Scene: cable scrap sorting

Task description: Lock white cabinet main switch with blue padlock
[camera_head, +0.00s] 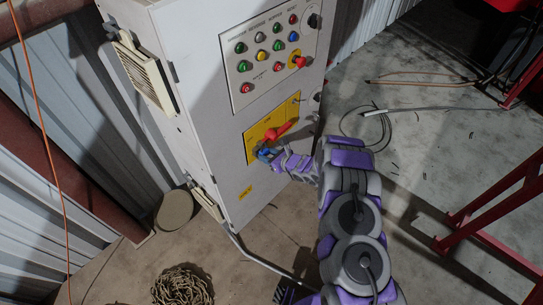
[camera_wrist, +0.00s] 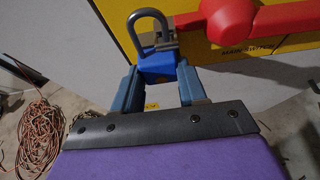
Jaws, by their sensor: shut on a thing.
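The white cabinet (camera_head: 222,108) stands upright, with a yellow main switch plate (camera_head: 258,142) low on its front. A red switch handle (camera_head: 278,131) sits on the plate and shows large at the upper right of the wrist view (camera_wrist: 232,22). My gripper (camera_wrist: 160,85) is shut on the blue padlock (camera_wrist: 157,67), holding it by the body with the grey shackle up. The shackle overlaps the handle's small metal tab in the wrist view; I cannot tell whether it passes through. In the head view my gripper (camera_head: 266,154) is close to the plate's lower left.
A button panel (camera_head: 266,62) with several coloured buttons is above the switch. A coiled rope (camera_head: 182,287) lies on the floor in front. Red metal frames (camera_head: 490,212) stand at right, and a loose grey cable (camera_head: 432,109) lies on the floor.

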